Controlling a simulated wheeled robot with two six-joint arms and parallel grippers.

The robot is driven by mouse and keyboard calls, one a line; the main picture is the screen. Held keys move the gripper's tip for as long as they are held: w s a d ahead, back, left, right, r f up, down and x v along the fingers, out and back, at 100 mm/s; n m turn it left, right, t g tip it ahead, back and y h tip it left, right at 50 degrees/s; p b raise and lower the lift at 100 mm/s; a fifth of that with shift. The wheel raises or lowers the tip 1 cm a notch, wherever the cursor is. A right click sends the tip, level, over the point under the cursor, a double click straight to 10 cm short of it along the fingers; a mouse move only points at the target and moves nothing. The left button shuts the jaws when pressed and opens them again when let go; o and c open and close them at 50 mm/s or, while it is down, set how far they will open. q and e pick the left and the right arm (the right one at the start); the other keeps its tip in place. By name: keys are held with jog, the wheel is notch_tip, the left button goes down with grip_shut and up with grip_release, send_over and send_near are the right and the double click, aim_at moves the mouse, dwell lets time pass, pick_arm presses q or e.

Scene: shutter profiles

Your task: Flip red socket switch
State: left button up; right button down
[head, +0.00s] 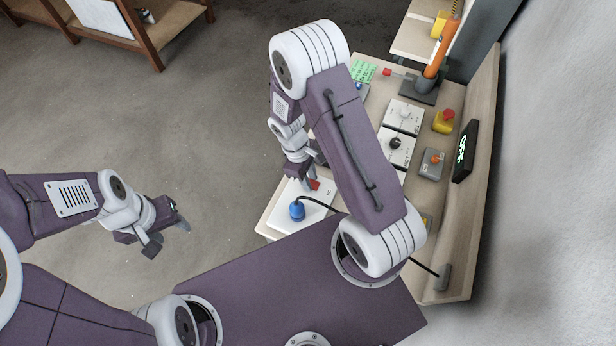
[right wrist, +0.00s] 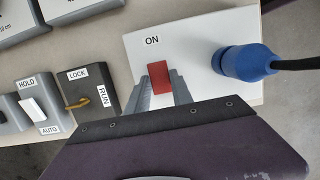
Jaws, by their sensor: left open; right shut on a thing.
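The red socket switch (right wrist: 159,77) is on a white socket box (right wrist: 195,35), just below a label reading ON in the right wrist view. In the head view the red switch (head: 315,185) is partly hidden by my right gripper (head: 308,182). In the right wrist view the fingers of my right gripper (right wrist: 162,92) are on either side of the switch and shut on it. A blue plug (right wrist: 245,62) sits in the same box, right of the switch. My left gripper (head: 168,232) is open and empty, away from the bench over the floor.
A black cable (head: 322,204) runs from the plug. In the right wrist view, a LOCK/RUN switch (right wrist: 88,98) and a HOLD/AUTO switch (right wrist: 32,108) are left of the box. Dial boxes (head: 402,114) and a display reading OFF (head: 464,152) stand farther along the bench.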

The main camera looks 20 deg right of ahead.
jog(key=shift+s+d+r+t+y+p, duration=0.25)
jog(key=shift+s+t+y+p, duration=0.1)
jog(key=shift+t+y+p, duration=0.25)
jog(key=shift+f+t+p, duration=0.15)
jog(key=shift+t+p, duration=0.15)
jog(key=shift+p, duration=0.05)
jog(key=shift+w, duration=0.1)
jog(key=shift+f, duration=0.1)
jog(key=c, duration=1.1)
grip_release()
